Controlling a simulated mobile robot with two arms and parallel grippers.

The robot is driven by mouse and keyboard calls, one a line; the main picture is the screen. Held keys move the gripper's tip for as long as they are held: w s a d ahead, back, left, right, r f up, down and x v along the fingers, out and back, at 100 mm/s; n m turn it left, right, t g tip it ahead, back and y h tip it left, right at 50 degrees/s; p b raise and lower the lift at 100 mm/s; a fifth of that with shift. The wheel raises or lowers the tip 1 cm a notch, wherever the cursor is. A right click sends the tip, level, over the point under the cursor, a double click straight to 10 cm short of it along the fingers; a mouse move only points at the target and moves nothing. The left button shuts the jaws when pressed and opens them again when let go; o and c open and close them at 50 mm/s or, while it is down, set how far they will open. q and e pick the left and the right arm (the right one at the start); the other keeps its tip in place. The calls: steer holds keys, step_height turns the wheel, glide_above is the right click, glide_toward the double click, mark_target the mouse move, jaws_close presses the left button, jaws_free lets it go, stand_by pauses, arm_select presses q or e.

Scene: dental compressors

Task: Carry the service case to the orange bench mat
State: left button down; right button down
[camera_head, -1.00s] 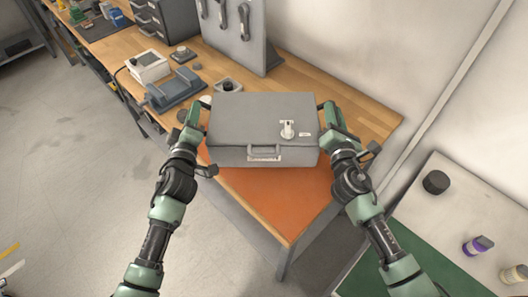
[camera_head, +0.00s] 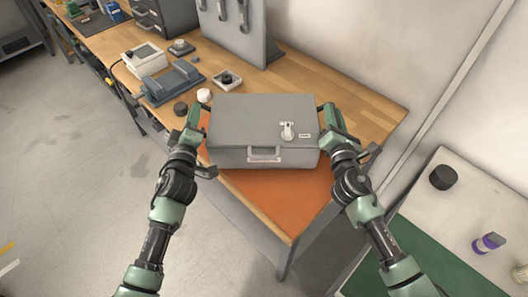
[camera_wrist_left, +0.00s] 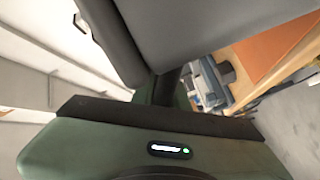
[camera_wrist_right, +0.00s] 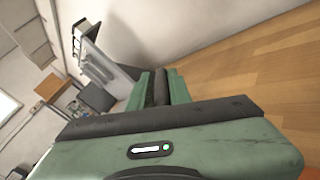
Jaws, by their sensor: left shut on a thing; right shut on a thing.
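The grey service case (camera_head: 262,122) is upright between my two grippers in the head view, with its handle facing me and a small white item on its lid. It covers part of the orange bench mat (camera_head: 285,200); I cannot tell whether it touches the mat. My left gripper (camera_head: 203,128) is shut on the case's left side. My right gripper (camera_head: 325,122) is shut on its right side. The case fills the top of the left wrist view (camera_wrist_left: 200,35), where the orange mat (camera_wrist_left: 275,50) also shows. The right gripper's fingertips (camera_wrist_right: 160,85) show in the right wrist view.
On the wooden bench (camera_head: 350,95) behind the case stand a blue-grey cradle (camera_head: 174,83), a white box (camera_head: 144,60) and small round parts. A grey tool panel (camera_head: 238,30) rises at the back. A side table (camera_head: 455,215) holds a black puck and a purple-labelled bottle.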

arm_select(q)
steer(key=shift+a+f, duration=0.25)
steer(key=shift+f, duration=0.05)
arm_select(e)
steer(key=shift+d+f, duration=0.25)
steer(key=shift+f, duration=0.15)
arm_select(q)
steer(key=c, duration=1.5)
jaws_free()
steer(key=shift+r, duration=0.1)
arm_select(e)
steer(key=c, duration=1.3)
jaws_free()
steer(key=shift+r, duration=0.1)
steer(key=shift+c, duration=0.2)
arm_select(q)
steer(key=shift+o, duration=0.6)
steer(key=shift+s+d, duration=0.1)
arm_select(e)
steer(key=shift+o, duration=0.2)
steer(key=shift+s+a, duration=0.1)
steer(key=shift+s, duration=0.05)
steer(key=shift+a, duration=0.1)
